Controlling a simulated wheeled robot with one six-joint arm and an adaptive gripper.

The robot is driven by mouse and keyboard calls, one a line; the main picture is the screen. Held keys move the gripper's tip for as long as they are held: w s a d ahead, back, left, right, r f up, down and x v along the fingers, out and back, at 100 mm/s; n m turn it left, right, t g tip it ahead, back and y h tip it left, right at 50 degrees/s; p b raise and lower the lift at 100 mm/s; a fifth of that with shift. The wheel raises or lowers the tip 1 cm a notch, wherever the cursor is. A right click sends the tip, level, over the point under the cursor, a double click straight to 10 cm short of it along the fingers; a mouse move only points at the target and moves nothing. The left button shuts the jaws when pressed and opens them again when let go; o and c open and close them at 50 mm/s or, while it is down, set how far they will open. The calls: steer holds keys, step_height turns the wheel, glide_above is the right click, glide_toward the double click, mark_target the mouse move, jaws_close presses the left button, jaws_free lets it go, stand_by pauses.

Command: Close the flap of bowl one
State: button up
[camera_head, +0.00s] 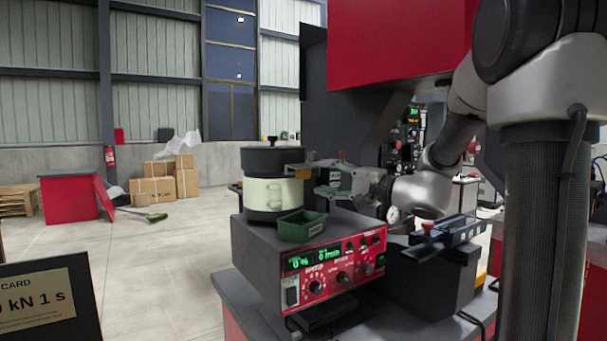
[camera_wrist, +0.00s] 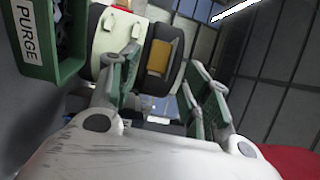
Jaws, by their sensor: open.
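The bowl unit stands on the control box, with a dark bowl (camera_head: 273,160) above a cream band (camera_head: 265,195). A tan plate (camera_head: 298,168) juts from the bowl's right side; it looks like the flap, but I cannot tell how far it is swung. In the wrist view this tan plate (camera_wrist: 158,58) shows against the dark bowl (camera_wrist: 172,38), beyond my fingers. My gripper (camera_head: 316,180) is open at the bowl's right side, its fingers pointing towards it. In the wrist view my gripper (camera_wrist: 165,75) has green-padded fingers apart with nothing held. Contact with the plate cannot be told.
A green tray (camera_head: 301,226), marked PURGE in the wrist view (camera_wrist: 38,45), sits in front of the bowl. Below is the red control panel (camera_head: 335,270) with knobs. A dark box (camera_head: 435,275) stands at right. Open floor lies left.

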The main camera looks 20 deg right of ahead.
mark_target(305, 175)
steer(key=x, duration=0.7)
steer(key=shift+w+a+f, duration=0.1)
steer(key=shift+w+a, duration=0.1)
steer(key=shift+c, duration=0.2)
steer(key=c, duration=0.9)
